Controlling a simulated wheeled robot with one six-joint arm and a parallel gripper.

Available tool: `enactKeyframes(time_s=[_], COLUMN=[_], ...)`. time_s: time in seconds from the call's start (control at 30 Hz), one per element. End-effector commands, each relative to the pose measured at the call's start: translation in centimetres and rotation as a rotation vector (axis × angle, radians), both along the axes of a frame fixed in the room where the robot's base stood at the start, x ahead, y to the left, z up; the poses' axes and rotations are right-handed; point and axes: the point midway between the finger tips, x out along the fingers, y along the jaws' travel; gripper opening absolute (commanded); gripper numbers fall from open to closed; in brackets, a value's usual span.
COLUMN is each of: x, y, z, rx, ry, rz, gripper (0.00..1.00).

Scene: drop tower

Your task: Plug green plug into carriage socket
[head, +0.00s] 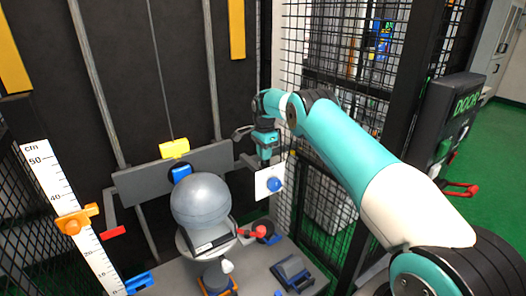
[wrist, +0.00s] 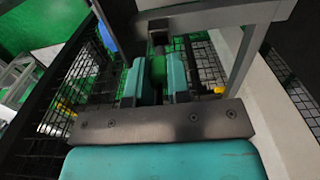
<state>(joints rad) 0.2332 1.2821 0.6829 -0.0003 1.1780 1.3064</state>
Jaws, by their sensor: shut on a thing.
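My gripper (head: 265,152) is at the right end of the grey carriage plate (head: 135,184), in front of the mesh cage. In the wrist view its teal fingers (wrist: 157,80) are shut on the green plug (wrist: 158,68), which is mostly hidden between them. A small dark block (wrist: 158,38) lies just beyond the plug, under a grey bar (wrist: 215,17). I cannot tell whether the plug touches the block or sits in it. The carriage socket is not clearly visible in the head view.
A grey ball (head: 201,200) stands in front of the carriage. A white plate with a blue knob (head: 274,184) is just below my gripper. A ruler (head: 65,190) with an orange slider stands at left. Black mesh (head: 345,50) closes in the right side.

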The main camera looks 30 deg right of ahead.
Motion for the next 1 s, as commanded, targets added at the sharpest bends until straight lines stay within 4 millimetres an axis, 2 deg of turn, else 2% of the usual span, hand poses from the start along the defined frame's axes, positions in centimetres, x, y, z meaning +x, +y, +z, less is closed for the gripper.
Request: enactKeyframes(time_s=[1.0], x=[0.10], y=[0.30], z=[-0.66], rx=[0.000], ry=[-0.001], rz=[0.003], gripper=[0.05])
